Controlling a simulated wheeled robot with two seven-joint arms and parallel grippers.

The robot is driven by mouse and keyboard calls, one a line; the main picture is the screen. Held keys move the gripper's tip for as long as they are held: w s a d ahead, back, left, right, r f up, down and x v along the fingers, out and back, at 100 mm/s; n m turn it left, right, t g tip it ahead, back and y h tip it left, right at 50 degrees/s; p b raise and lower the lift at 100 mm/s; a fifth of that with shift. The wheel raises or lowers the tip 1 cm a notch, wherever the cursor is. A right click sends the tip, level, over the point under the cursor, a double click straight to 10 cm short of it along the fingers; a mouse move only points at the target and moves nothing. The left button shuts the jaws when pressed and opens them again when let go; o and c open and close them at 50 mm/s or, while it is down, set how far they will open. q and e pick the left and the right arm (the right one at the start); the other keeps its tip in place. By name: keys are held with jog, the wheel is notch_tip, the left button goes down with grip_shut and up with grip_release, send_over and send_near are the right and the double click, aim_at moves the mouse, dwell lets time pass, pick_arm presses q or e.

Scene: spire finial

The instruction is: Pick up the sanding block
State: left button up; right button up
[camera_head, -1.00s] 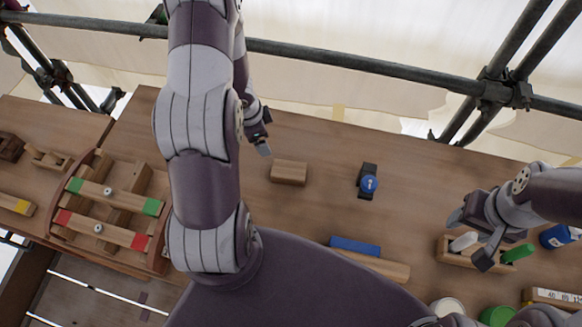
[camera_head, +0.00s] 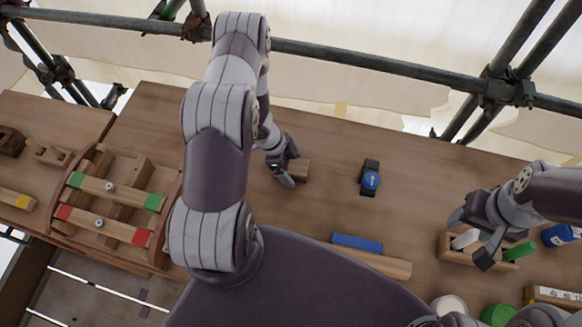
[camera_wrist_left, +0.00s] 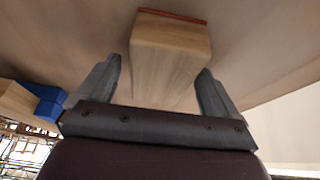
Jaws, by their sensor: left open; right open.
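The sanding block, a light wooden block (camera_head: 302,169) with a thin reddish layer along one edge, rests on the workbench left of the middle. In the head view my left gripper (camera_head: 290,170) is low at its left end and hides part of it. In the left wrist view the block (camera_wrist_left: 172,50) lies between the two open fingers (camera_wrist_left: 160,72), with a gap visible on the left side; I cannot tell whether the right finger touches. My right gripper (camera_head: 470,241) is open above a wooden tray at the right.
A black tool with a blue round cap (camera_head: 371,180) lies right of the block. A blue piece (camera_head: 357,243) and a wooden bar (camera_head: 378,263) lie nearer. The wooden tray (camera_head: 448,246) holds a green-handled item. A wooden frame (camera_head: 66,222) stands at left. Scaffold pipes run behind.

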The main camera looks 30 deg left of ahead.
aim_at(295, 166)
pick_arm(q)
jog(key=shift+w+d+f, duration=0.1)
jog(key=shift+f, duration=0.15)
jog(key=shift+f, duration=0.15)
jog(key=shift+c, duration=0.3)
jog(key=c, duration=1.1)
jog(key=shift+o, duration=0.2)
jog(key=shift+r, duration=0.5)
notch_tip(295, 166, up, 3)
jog(key=shift+f, duration=0.1)
jog(key=s+d+r+b, duration=0.2)
jog(key=d+r, duration=0.5)
jog(key=d, duration=0.4)
jog(key=shift+s+r+b, duration=0.3)
jog(key=shift+s+b, duration=0.05)
jog(key=shift+s, duration=0.45)
